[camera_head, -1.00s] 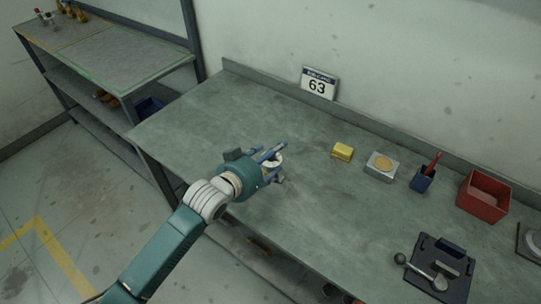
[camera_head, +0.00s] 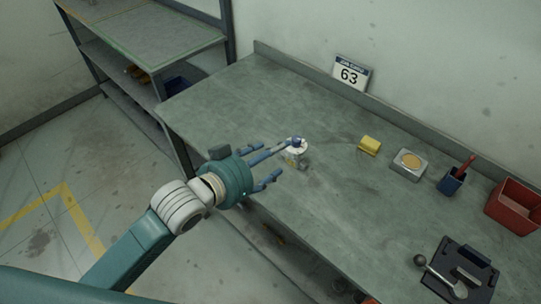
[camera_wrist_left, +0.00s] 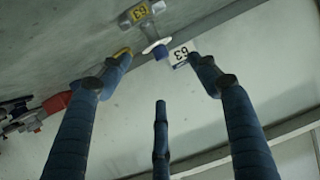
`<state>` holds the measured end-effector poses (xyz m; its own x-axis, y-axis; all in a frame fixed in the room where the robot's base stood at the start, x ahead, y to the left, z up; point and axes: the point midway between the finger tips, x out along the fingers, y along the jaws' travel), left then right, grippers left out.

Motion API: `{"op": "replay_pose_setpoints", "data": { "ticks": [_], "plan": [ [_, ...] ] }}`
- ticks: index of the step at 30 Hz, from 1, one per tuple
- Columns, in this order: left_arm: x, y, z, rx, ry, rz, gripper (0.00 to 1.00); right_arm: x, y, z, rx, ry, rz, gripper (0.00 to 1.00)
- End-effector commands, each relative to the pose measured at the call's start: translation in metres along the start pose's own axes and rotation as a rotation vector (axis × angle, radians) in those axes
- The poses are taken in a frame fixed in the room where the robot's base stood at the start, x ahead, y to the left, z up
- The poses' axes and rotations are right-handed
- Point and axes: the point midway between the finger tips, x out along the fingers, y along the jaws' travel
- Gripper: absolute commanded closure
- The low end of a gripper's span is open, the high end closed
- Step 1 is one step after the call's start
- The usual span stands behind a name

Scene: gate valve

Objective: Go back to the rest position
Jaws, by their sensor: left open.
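A small pale valve (camera_head: 297,158) with a blue top stands on the workbench (camera_head: 225,110), near its front left part. My right gripper is not in view.
A sign reading 63 (camera_head: 350,75) stands at the bench's back edge. A shelf (camera_head: 150,45) stands at left.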

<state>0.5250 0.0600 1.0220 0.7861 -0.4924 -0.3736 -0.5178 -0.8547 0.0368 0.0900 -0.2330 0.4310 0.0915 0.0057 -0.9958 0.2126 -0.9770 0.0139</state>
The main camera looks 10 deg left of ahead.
Motion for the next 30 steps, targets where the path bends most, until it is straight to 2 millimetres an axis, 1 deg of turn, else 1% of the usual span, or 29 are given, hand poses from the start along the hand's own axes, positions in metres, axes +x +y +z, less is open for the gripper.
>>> {"op": "replay_pose_setpoints", "data": {
  "ticks": [12,14,15,17,20,21,24,27,30],
  "plan": [
    [0.000,0.000,0.000,-0.001,-0.001,0.000,0.38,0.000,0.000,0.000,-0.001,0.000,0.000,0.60],
    [-0.001,0.000,0.005,-0.005,-0.012,-0.005,0.38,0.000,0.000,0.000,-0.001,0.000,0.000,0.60],
    [-0.003,0.000,0.011,-0.011,-0.030,-0.014,0.38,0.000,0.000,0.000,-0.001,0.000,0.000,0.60],
    [-0.010,-0.002,0.029,-0.026,-0.080,-0.040,0.38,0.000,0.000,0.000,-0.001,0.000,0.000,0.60],
    [-0.033,-0.007,0.079,-0.064,-0.223,-0.108,0.38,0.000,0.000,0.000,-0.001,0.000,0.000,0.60],
    [-0.046,-0.010,0.101,-0.082,-0.291,-0.138,0.38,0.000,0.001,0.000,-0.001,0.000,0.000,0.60],
    [-0.080,-0.015,0.148,-0.118,-0.444,-0.200,0.38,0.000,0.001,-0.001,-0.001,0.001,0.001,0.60],
    [-0.111,-0.015,0.184,-0.150,-0.566,-0.240,0.38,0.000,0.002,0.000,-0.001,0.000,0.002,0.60],
    [-0.140,-0.014,0.212,-0.179,-0.669,-0.271,0.38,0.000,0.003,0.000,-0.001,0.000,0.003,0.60]
  ]
}}
